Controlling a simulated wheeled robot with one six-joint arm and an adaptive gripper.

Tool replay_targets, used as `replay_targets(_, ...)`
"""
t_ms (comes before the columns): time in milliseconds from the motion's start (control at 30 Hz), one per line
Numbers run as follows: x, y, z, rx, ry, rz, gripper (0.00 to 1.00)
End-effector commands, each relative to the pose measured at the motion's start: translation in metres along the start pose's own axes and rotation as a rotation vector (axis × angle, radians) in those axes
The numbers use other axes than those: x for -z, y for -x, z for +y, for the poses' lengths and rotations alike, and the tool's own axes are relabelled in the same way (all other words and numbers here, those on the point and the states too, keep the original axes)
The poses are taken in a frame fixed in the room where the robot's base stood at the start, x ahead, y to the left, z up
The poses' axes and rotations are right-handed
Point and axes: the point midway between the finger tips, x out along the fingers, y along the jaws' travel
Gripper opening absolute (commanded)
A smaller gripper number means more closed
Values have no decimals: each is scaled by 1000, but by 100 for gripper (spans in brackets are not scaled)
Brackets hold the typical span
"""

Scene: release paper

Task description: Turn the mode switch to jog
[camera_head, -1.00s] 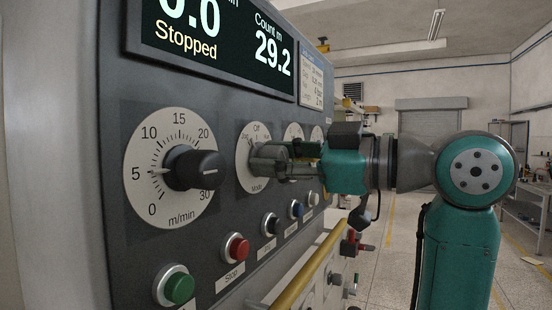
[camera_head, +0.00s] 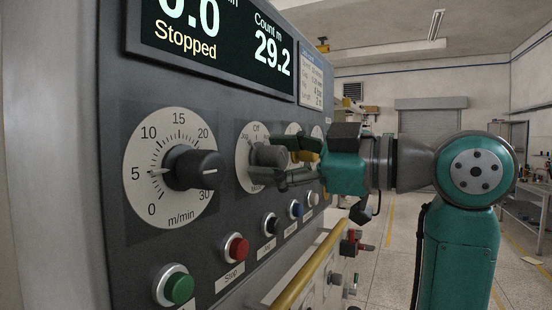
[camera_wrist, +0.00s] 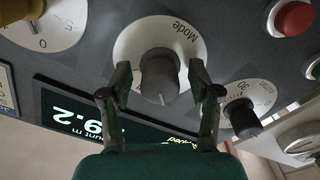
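The mode switch (camera_head: 268,155) is a dark round knob on a pale dial (camera_head: 246,172) marked "Off" at the top and "Mode" below. My gripper (camera_head: 283,163) is open beside it, one finger above and one below the knob in the head view. In the wrist view the mode knob (camera_wrist: 160,78) stands between the two spread fingertips (camera_wrist: 160,80), with a gap on both sides. A white mark shows on the knob's face there. The label it points at cannot be read, as the fingers hide part of the dial.
The large speed knob (camera_head: 194,168) is left of the mode dial. Green (camera_head: 176,286), red (camera_head: 236,247), black (camera_head: 271,224) and blue (camera_head: 296,208) buttons run below. The display (camera_head: 215,35) reads "Stopped". A yellow rail (camera_head: 310,268) juts out under the buttons.

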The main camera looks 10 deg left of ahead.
Motion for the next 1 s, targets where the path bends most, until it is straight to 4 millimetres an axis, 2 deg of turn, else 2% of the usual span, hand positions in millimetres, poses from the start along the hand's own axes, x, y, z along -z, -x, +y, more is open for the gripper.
replay_targets(233,0,2,0,-1,0,0,62)
replay_targets(367,0,13,1,-2,1,0,62)
replay_targets(800,-1,95,1,-4,1,-2,62)
replay_targets(1000,-1,115,0,-2,0,-1,62)
